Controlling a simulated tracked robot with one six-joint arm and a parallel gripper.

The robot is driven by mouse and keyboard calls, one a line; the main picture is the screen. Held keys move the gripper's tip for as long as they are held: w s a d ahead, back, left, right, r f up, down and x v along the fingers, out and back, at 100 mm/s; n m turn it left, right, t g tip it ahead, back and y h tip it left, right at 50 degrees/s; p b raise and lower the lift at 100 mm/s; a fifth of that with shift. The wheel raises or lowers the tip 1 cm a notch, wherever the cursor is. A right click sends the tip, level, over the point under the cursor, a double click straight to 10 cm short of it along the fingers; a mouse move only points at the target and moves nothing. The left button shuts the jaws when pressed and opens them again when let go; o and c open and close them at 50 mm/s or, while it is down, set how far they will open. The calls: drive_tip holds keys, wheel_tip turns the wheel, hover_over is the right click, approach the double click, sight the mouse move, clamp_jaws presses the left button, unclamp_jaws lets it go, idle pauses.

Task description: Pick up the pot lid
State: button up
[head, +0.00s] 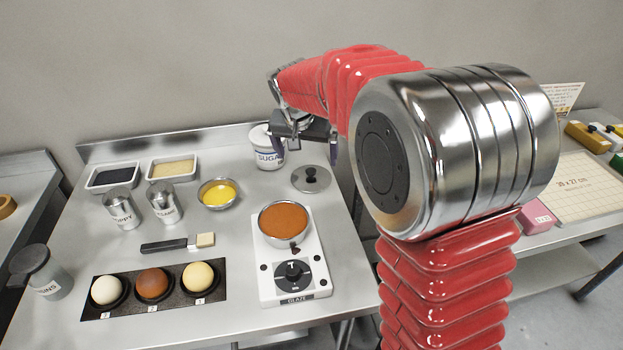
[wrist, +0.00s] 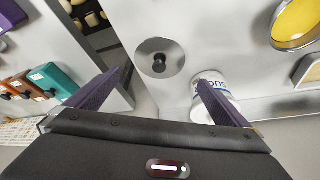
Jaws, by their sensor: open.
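The pot lid (head: 311,180) is a round grey metal disc with a black knob. It lies flat on the steel table, right of the sugar canister and behind the glaze pan. In the wrist view the lid (wrist: 173,48) shows whole, knob up, just beyond and between the fingertips. My gripper (head: 303,150) is above the table near the lid and the canister. In the wrist view my gripper (wrist: 160,77) has its purple fingers wide apart with nothing between them.
The white sugar canister (head: 268,157) stands close to the lid; my right finger overlaps it in the wrist view. A pan of orange-brown glaze (head: 284,220) sits on a white burner (head: 294,257) in front. The table's right edge is near the lid.

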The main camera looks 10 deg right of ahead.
sight(311, 172)
drive_tip(key=shift+x, duration=2.7)
drive_tip(key=shift+x, duration=2.65)
drive_tip(key=c, duration=0.7)
drive_tip(key=shift+r, duration=0.1)
drive_tip(key=shift+c, duration=0.2)
wheel_tip(311, 172, up, 10)
